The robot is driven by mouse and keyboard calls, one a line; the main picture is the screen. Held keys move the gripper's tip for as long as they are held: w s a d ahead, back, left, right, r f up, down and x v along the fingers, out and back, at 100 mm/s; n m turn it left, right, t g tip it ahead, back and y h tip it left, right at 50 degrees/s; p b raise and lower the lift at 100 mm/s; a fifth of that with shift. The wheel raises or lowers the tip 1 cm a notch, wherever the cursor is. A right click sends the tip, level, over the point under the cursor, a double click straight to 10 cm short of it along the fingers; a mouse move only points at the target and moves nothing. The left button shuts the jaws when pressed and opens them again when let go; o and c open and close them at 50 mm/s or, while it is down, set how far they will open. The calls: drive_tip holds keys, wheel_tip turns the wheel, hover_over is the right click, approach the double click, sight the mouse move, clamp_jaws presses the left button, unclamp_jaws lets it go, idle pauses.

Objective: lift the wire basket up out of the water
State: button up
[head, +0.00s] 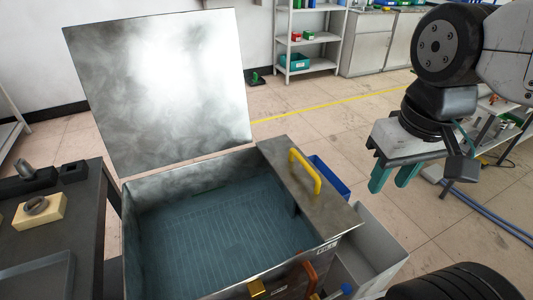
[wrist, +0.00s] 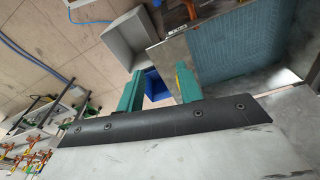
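The wire basket (head: 205,235) shows as a fine grid under the blue-grey water in the open metal tank (head: 150,184). Its grid also shows through the water in the wrist view (wrist: 235,45). A yellow handle (head: 304,171) stands on the steel plate at the tank's right side; whether it joins the basket I cannot tell. My gripper (head: 393,181) hangs to the right of the tank, apart from the handle. Its two green fingers are spread and empty. In the wrist view, the fingers (wrist: 160,72) have a clear gap, with a sliver of yellow beside the right one.
The lid (head: 160,90) stands open behind the tank. A dark table (head: 60,232) with a yellow block (head: 40,212) is at the left. A blue bin (head: 328,177) and grey bin (head: 370,245) sit right of the tank. Floor beyond is mostly clear.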

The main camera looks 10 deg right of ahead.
drive_tip(key=w+a+f+n+h, duration=0.1)
drive_tip(key=w+a, duration=0.1)
drive_tip(key=w, duration=1)
drive_tip(key=n+g+h, duration=0.1)
approach(304, 162)
drive_tip(key=f, duration=0.4)
drive_tip(key=d+f, duration=0.1)
drive_tip(key=f, duration=0.3)
drive_tip(key=shift+w+d, duration=0.15)
drive_tip(key=shift+d, duration=0.05)
drive_tip(key=shift+c, duration=0.4)
clamp_jaws()
